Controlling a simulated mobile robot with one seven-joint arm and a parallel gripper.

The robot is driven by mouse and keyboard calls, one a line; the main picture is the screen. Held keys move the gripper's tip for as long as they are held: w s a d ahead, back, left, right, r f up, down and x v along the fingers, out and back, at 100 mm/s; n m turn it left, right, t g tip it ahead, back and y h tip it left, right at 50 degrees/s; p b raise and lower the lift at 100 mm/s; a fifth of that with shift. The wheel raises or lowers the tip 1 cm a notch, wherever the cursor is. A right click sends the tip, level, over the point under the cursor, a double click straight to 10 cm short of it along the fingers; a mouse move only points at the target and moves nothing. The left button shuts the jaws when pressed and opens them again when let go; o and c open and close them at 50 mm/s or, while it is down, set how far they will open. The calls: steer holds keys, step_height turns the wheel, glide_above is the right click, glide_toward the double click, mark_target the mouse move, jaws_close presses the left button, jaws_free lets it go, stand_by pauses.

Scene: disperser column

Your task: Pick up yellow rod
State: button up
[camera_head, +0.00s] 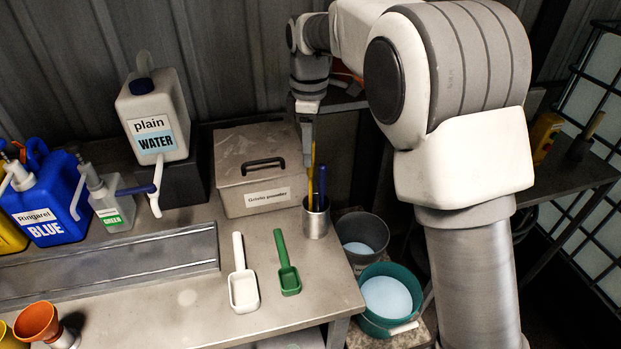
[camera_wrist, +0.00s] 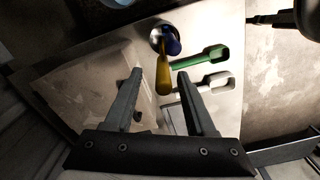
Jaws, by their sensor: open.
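The yellow rod (camera_head: 313,163) stands in a metal cup (camera_head: 316,222) near the right edge of the table, beside a blue rod (camera_head: 322,186). My gripper (camera_head: 308,135) hangs just above, close to the top of the yellow rod. In the wrist view my gripper (camera_wrist: 157,78) is open, with nothing clamped. There the yellow rod (camera_wrist: 163,73) shows between the two fingertips, nearer the right one. The blue rod (camera_wrist: 174,44) and the cup (camera_wrist: 157,31) lie beyond the fingertips. I cannot tell whether a finger touches the rod.
A Grisla powder box (camera_head: 262,183) stands left of the cup. A white scoop (camera_head: 243,289) and a green scoop (camera_head: 288,275) lie in front. A grey bucket (camera_head: 362,231) and a teal bucket (camera_head: 387,300) stand right of the table. A plain water jug (camera_head: 155,112) stands behind left.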

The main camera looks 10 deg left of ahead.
mark_target(310, 173)
steer(key=f, duration=0.5)
steer(key=shift+s+d+f, duration=0.1)
steer(key=shift+s+f, duration=0.1)
steer(key=shift+f, duration=0.15)
jaws_close()
